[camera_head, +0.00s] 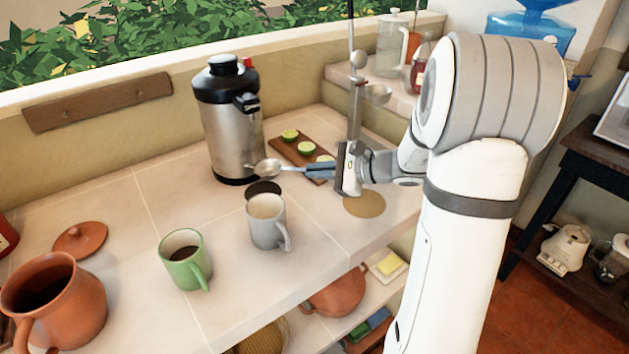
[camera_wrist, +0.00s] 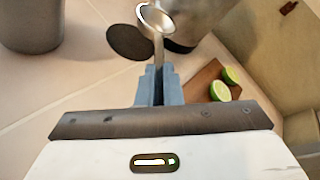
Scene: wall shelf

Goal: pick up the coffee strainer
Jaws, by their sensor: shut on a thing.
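The coffee strainer (camera_head: 267,168) is a small round metal bowl on a thin handle, in front of the steel urn. It also shows in the wrist view (camera_wrist: 155,18), with its handle running down between the fingers. My gripper (camera_head: 308,170) is shut on the strainer's handle, and the bowl sticks out beyond the fingertips. In the wrist view the blue-grey fingers (camera_wrist: 158,80) are close together around the handle. The bowl appears above a dark round coaster (camera_head: 263,188); I cannot tell exactly how high. The far end of the handle is hidden by the gripper.
The steel urn (camera_head: 230,125) stands just behind the strainer. A grey mug (camera_head: 267,225) and a green mug (camera_head: 183,262) stand in front. A wooden board (camera_head: 285,149) with cut limes lies behind the gripper. A metal stand (camera_head: 356,110) rises close by. The counter's middle left is clear.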

